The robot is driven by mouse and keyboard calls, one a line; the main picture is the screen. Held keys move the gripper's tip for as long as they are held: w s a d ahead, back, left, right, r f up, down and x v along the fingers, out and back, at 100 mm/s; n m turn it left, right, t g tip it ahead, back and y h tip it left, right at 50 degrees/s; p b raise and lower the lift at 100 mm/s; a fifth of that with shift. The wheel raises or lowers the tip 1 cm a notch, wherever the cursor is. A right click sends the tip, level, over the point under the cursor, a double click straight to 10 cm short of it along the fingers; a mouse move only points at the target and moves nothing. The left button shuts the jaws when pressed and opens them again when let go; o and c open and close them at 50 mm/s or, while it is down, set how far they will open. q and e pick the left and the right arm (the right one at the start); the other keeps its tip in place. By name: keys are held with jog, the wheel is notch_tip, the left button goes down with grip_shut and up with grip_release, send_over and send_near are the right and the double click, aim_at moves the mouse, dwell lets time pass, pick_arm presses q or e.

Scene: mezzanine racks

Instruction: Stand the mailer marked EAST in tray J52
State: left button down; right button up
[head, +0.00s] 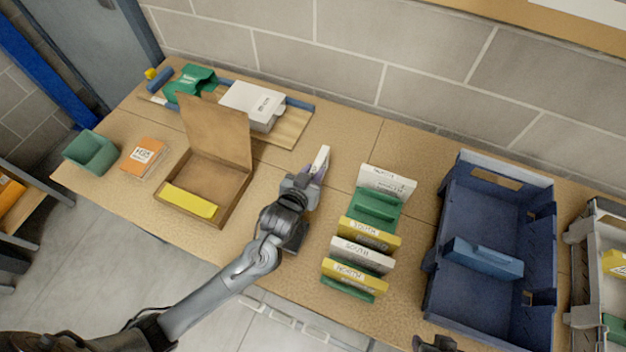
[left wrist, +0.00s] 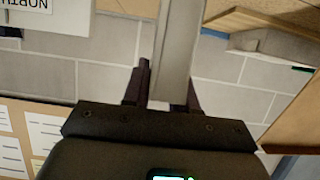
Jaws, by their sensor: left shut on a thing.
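My left gripper (head: 308,186) is shut on a slim white mailer (head: 321,160) and holds it upright over the table, left of the row of mailers. In the left wrist view the mailer (left wrist: 178,50) shows as a pale edge between the fingers. No marking can be read on it, so I cannot tell whether it says EAST. A green holder (head: 376,208) stands among upright white and yellow mailers; one white mailer (head: 386,182) at the back seems marked NORTH. No tray label J52 is readable. A dark part at the bottom edge may be my right gripper (head: 435,343); its jaws are unclear.
A large blue crate (head: 437,250) with a blue item inside stands right of the row. An open cardboard box (head: 238,205) holding a yellow mailer lies left of my gripper. A white box (head: 252,103) sits on a wooden board behind. A green bin (head: 90,152) stands far left.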

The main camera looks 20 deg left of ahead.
pick_arm(q)
jog(key=shift+f+b, duration=0.3)
jog(key=shift+f, duration=1.35)
jog(key=shift+f, duration=0.1)
jog(key=c, duration=0.9)
grip_release()
